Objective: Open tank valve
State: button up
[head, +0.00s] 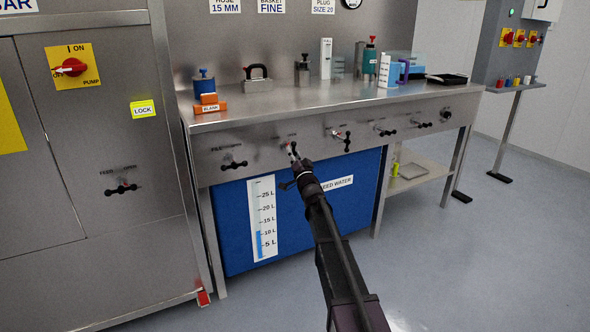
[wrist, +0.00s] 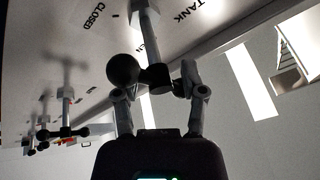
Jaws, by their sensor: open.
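The tank valve (wrist: 152,75) is in the middle of the wrist view. It has a dark round knob, a short crossbar and a stem running up to the panel. "TANK" and "CLOSED" are printed beside it; another word is partly hidden behind the stem. My gripper (wrist: 160,88) is open, with one finger on each side of the handle. I cannot tell whether the fingers touch it. In the head view my gripper (head: 295,170) is at the bench's front panel, just below and over the second valve from the left, and it hides most of that handle.
Other black-handled valves line the panel, including one to the left (head: 234,164) and one to the right (head: 342,138). A blue feed-water tank (head: 235,205) with a level scale stands under the steel bench (head: 300,103). Open floor lies to the right.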

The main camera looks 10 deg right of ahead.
jog(key=m+h+p, duration=0.1)
jog(key=m+h, duration=0.1)
jog(key=m, duration=0.2)
jog(key=m+h, duration=0.2)
jog(key=m, duration=0.2)
jog(key=shift+g+p, duration=0.3)
jog(key=shift+p, duration=0.05)
jog(key=shift+m+g+h+p, duration=0.6)
jog(key=shift+m+h+p, duration=0.25)
jog(key=shift+m, duration=1.25)
jog(key=shift+m+g+h+p, duration=0.3)
jog(key=shift+m+h+p, duration=0.15)
jog(key=shift+m, duration=0.45)
jog(key=b+v, duration=0.3)
jog(key=v, duration=1.1)
jog(key=s+a+r+n+g+y+p, duration=0.3)
jog(key=s+r+n+g+p, duration=0.8)
jog(key=p, duration=1.8)
jog(key=s+n+g+y, duration=0.1)
jog(key=s+n, duration=0.2)
jog(key=s, duration=0.1)
jog(key=shift+n, duration=0.3)
jog(key=shift+s, duration=0.1)
